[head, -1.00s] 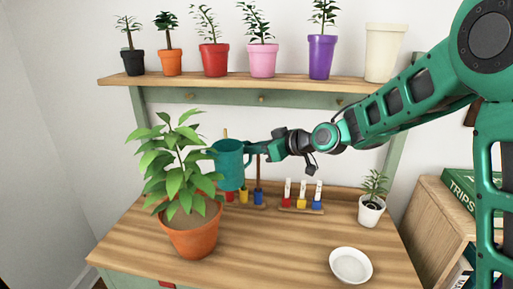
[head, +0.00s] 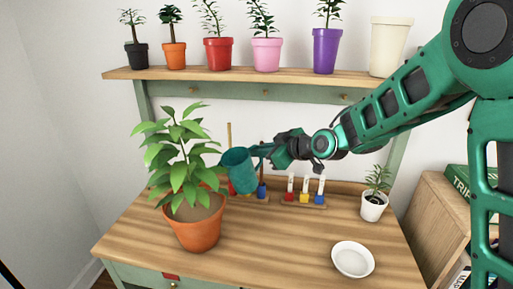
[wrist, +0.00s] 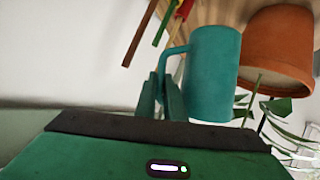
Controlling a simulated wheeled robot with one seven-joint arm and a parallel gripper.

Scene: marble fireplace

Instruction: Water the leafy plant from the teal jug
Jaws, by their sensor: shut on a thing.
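The teal jug (head: 240,172) is held in the air just right of the leafy plant (head: 182,150), tilted with its mouth toward the plant. My gripper (head: 265,150) is shut on the jug's handle. In the wrist view the jug (wrist: 212,75) hangs from my gripper (wrist: 168,95), with the handle between the fingers. The leafy plant stands in a terracotta pot (head: 195,232) on the bench, and the pot's soil shows in the head view. The pot also shows in the wrist view (wrist: 275,50). I see no water leaving the jug.
A white dish (head: 352,259) lies at the front right of the bench (head: 285,245). A small potted plant (head: 374,205) stands behind it. Coloured tools and a tube rack (head: 304,199) stand at the back. Several potted plants and a cream pot (head: 389,45) line the shelf above.

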